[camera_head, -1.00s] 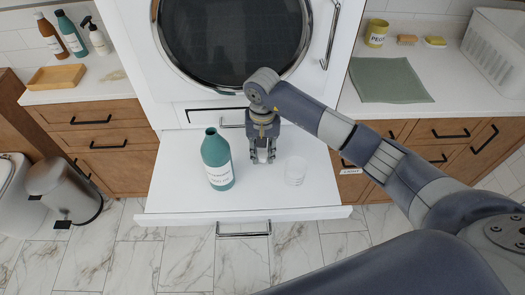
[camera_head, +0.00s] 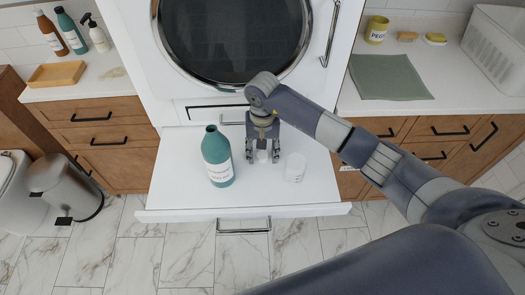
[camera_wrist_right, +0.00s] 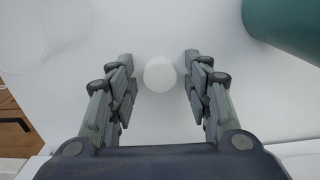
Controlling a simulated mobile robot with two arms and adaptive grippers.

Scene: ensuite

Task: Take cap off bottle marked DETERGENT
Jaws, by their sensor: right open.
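A teal bottle (camera_head: 217,162) with a white label stands upright on the white pull-out shelf (camera_head: 225,203). Its top shows a dark open mouth with no cap on it. The label is too small to read surely. A small white round cap (camera_head: 262,156) sits on the shelf to the right of the bottle; it also shows in the right wrist view (camera_wrist_right: 160,74). My right gripper (camera_head: 263,158) points down with its open fingers on both sides of the cap, with gaps to it (camera_wrist_right: 157,85). The bottle's side shows at the wrist view's upper right (camera_wrist_right: 285,25). My left gripper is out of view.
A whitish translucent cup (camera_head: 296,168) stands just right of my right gripper. The round-doored machine (camera_head: 235,40) rises behind the shelf. Several bottles (camera_head: 72,35) stand on the left counter. The shelf front is clear.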

